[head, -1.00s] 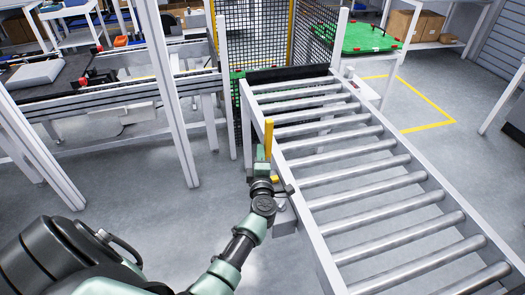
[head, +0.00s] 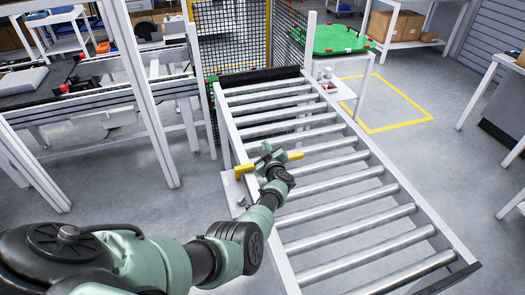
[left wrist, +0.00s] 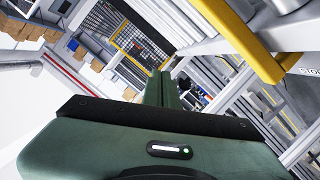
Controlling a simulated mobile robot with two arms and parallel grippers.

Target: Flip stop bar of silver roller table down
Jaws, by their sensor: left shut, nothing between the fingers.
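The silver roller table (head: 232,130) runs from the back centre to the lower right in the head view. Its yellow stop bar (head: 296,155) lies low, across the near side rail and over the rollers; my gripper hides its middle. A yellow part (head: 244,171) also shows left of the gripper. In the left wrist view the stop bar (left wrist: 245,40) crosses the upper right, apart from the fingers. My left gripper (head: 267,149) is shut and empty above the rail, beside the bar; its fingers show in the wrist view (left wrist: 161,88). I cannot tell whether it touches the bar.
A green pallet-like board (head: 343,38) stands on a stand behind the roller table. Another conveyor frame (head: 110,100) and white posts stand at the left. Mesh fencing (head: 235,50) is at the back. Grey floor is free right of the table, with a yellow outline (head: 400,125).

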